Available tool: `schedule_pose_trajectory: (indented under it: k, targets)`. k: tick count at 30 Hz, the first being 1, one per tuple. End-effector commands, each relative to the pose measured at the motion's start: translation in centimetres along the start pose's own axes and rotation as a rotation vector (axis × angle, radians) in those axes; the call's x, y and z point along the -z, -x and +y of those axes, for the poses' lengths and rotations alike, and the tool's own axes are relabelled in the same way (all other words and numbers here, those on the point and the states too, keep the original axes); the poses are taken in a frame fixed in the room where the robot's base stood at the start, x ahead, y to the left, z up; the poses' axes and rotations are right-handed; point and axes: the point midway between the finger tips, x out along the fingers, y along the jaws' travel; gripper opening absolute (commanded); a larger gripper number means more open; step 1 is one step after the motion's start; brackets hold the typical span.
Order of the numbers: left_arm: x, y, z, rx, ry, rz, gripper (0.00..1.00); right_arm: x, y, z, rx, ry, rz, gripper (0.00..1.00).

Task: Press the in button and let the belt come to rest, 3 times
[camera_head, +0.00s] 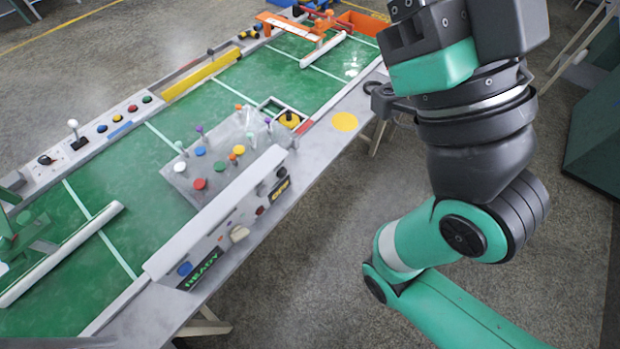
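The green belt (95,270) with white cross lines runs from lower left to upper right. A console on its near side has a green READY display (201,270), a blue button (185,269), a beige button (239,233) and a small red button (260,210). Its other display (281,187) is yellow and too small to read. I cannot tell which button is the in button. My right arm fills the right side, apart from the console; its gripper fingers do not show. My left gripper is not in view.
A grey plate (205,165) with several coloured knobs lies over the belt behind the console. The far rail carries buttons and a white-knobbed lever (74,130). A yellow bar (200,75) and orange frame (290,25) stand farther back. Floor in front is clear.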

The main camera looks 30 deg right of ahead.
Motion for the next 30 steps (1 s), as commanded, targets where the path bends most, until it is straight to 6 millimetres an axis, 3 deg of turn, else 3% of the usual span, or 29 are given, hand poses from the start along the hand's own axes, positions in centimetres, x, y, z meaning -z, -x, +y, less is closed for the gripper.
schedule_pose_trajectory:
  k: [11,18,19,30]
  targets:
    - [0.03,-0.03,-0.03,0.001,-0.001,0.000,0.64,0.01,-0.04,-0.02,0.000,0.000,-0.001,0.46]
    - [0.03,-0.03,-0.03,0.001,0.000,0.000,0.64,0.01,-0.04,-0.02,0.000,0.000,-0.001,0.03]
    - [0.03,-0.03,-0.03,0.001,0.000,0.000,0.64,0.01,-0.04,-0.01,0.000,0.000,-0.001,0.00]
    - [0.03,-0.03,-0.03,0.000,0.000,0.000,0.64,0.02,-0.04,-0.01,0.000,0.000,0.000,0.00]
